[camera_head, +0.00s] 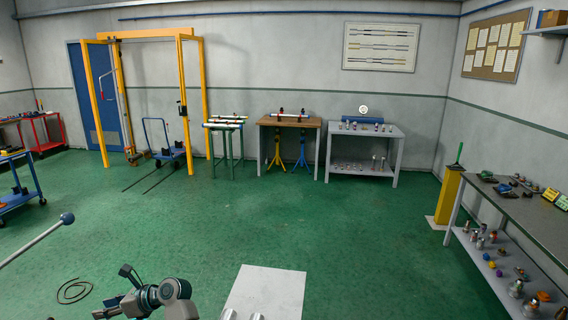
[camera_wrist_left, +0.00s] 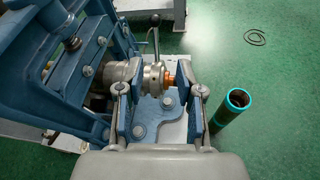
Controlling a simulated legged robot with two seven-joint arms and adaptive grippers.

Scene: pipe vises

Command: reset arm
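My left gripper (camera_head: 122,292) shows at the bottom of the head view, left of centre, above the green floor. In the left wrist view its two fingers (camera_wrist_left: 157,80) stand well apart, so it is open. A metal fitting with an orange end (camera_wrist_left: 157,78) shows between and beyond the fingers; I cannot tell whether they touch it. A blue vise frame (camera_wrist_left: 55,75) fills the left of the wrist view. A dark pipe with a teal rim (camera_wrist_left: 237,98) stands to the right of the fingers, apart from them. My right gripper is not in view.
A lever with a blue ball (camera_head: 67,218) reaches in at lower left of the head view. A pale tabletop (camera_head: 275,290) is at bottom centre. A workbench (camera_head: 525,215) with fittings stands at right. A dark hose (camera_head: 74,291) lies on the floor. The middle floor is clear.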

